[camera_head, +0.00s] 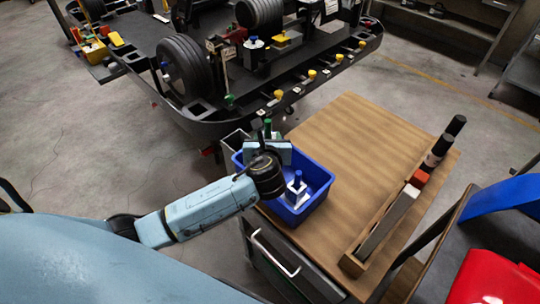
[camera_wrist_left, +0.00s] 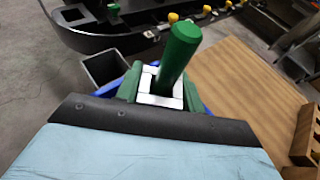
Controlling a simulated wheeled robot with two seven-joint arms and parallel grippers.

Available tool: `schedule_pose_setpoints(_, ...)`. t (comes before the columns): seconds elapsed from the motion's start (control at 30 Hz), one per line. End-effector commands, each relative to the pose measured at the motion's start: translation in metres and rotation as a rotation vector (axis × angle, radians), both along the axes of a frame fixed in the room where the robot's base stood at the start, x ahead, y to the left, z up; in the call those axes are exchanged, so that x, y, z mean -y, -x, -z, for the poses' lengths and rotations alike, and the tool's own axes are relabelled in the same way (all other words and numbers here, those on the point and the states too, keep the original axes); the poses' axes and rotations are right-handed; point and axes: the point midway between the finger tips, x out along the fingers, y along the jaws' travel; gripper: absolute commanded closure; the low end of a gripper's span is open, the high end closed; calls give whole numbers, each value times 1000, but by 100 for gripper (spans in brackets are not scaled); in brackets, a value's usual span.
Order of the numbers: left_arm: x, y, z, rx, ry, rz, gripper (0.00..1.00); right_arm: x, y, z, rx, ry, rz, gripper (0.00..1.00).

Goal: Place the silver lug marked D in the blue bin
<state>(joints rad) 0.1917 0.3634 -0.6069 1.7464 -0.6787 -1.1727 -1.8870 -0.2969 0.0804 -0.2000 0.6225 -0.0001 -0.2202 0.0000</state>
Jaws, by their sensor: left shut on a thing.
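The blue bin (camera_head: 318,204) stands on the left edge of the wooden tabletop; parts of its rim show in the left wrist view (camera_wrist_left: 108,88). My left gripper (camera_head: 267,148) is over the bin's far left part, shut on a lug with a green post (camera_head: 267,124). In the left wrist view this lug (camera_wrist_left: 178,55) has a silver square base between the gripper's fingers (camera_wrist_left: 160,92). I cannot read a letter on it. A second lug, with a blue post and silver base (camera_head: 297,188), stands inside the bin. My right gripper is not in view.
The wooden tabletop (camera_head: 350,140) is clear right of the bin. A long wooden rack with dark and red pieces (camera_head: 400,205) lies at its right. A black kart (camera_head: 220,85) stands behind. A red object (camera_head: 495,280) is at lower right.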

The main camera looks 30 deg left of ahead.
Motion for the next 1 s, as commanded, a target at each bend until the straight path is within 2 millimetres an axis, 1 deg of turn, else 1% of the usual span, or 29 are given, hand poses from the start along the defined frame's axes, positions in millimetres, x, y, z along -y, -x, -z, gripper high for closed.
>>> schedule_pose_setpoints(0.17,0,0,12,3,0,0,100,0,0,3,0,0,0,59)
schedule_pose_setpoints(0.3,0,0,33,0,-2,-1,100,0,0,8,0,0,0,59)
schedule_pose_setpoints(0.4,0,0,43,1,0,-1,100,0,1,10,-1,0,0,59)
schedule_pose_setpoints(0.67,0,-1,42,3,0,-2,100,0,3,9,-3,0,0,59)
schedule_pose_setpoints(1.0,0,-1,53,3,1,-1,100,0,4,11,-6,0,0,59)
